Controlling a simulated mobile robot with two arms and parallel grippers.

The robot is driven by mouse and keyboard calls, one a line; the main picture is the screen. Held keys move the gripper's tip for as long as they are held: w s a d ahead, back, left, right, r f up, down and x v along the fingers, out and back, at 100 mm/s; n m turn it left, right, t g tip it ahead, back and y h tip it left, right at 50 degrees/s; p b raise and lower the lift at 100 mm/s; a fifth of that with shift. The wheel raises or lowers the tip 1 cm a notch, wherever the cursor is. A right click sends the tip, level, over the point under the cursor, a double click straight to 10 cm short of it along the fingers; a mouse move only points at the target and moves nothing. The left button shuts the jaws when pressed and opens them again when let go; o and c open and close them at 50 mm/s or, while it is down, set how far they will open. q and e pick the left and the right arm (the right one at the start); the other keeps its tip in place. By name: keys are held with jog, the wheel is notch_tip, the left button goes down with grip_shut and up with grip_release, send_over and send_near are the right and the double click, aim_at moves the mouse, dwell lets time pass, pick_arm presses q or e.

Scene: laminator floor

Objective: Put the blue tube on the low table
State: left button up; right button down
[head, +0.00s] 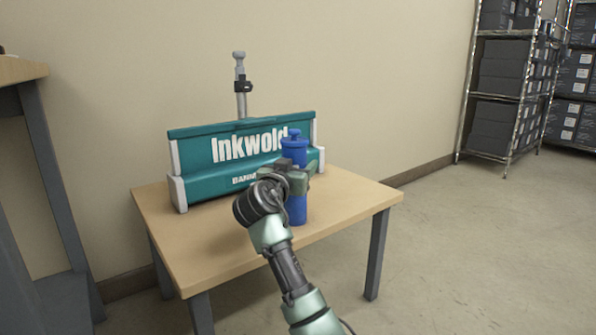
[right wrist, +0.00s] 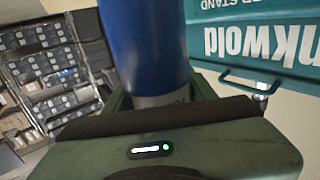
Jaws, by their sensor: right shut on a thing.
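The blue tube (head: 296,209) stands upright in the head view, over the low wooden table (head: 345,208), in front of the teal Inkwold banner stand. My right gripper (head: 298,168) is shut around the tube's middle; the capped top shows above it and the lower end below. I cannot tell whether the tube's lower end touches the tabletop. In the right wrist view the blue tube (right wrist: 146,45) rises from between the jaws. My left gripper is not in view.
The teal banner stand (head: 225,183) fills the back of the low table. A taller table (head: 22,70) stands at the left. Wire shelving with dark boxes (head: 500,75) is at the back right. The tabletop's right side and the floor to its right are clear.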

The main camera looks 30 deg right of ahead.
jog(key=shift+r, duration=0.1)
jog(key=c, duration=0.5)
grip_release()
